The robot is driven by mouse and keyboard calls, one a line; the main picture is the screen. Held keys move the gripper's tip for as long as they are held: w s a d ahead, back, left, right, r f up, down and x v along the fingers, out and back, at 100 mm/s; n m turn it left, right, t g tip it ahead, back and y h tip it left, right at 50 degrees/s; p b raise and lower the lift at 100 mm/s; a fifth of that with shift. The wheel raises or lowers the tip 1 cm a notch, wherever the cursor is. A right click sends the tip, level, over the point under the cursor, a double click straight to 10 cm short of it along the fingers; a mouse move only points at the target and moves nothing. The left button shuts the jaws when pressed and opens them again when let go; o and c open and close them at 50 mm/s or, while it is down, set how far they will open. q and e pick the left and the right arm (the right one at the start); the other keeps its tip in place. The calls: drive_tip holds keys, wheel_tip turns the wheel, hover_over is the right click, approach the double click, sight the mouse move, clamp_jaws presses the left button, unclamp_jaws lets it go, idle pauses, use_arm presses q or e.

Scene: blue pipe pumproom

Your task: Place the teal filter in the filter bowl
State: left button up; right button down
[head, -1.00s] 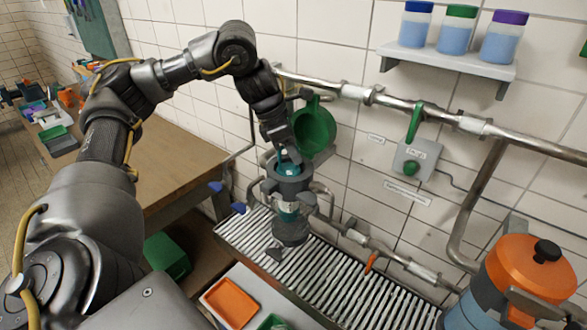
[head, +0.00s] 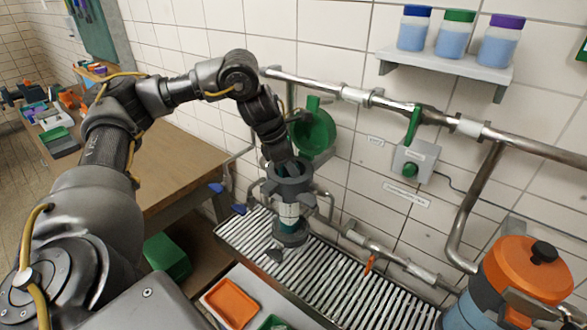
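The filter bowl (head: 289,186) is a grey upright housing with a wide ring-shaped top and a clear section below, standing over the slatted grate. Its green round lid (head: 314,132) is swung open behind it. My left gripper (head: 287,168) points down into the mouth of the bowl, and its fingers are hidden inside. The teal filter (head: 289,224) shows only as pale and teal parts through the clear section; its top is hidden by the gripper and the rim. Whether the fingers still hold it cannot be seen. My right gripper is not in view.
Metal pipes run along the tiled wall, with a green valve handle (head: 414,125) and a control box (head: 414,160). A shelf (head: 445,64) holds three jars. An orange-lidded canister (head: 528,270) stands at right. An orange tray (head: 231,303) lies in front; a wooden bench (head: 175,165) stands at left.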

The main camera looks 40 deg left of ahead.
use_arm(q)
drive_tip(key=shift+r, duration=0.45)
drive_tip(key=v, duration=0.5)
drive_tip(key=shift+a+r, duration=0.1)
drive_tip(key=shift+r, duration=0.1)
drive_tip(key=p+v, duration=0.2)
drive_tip(key=v, duration=0.4)
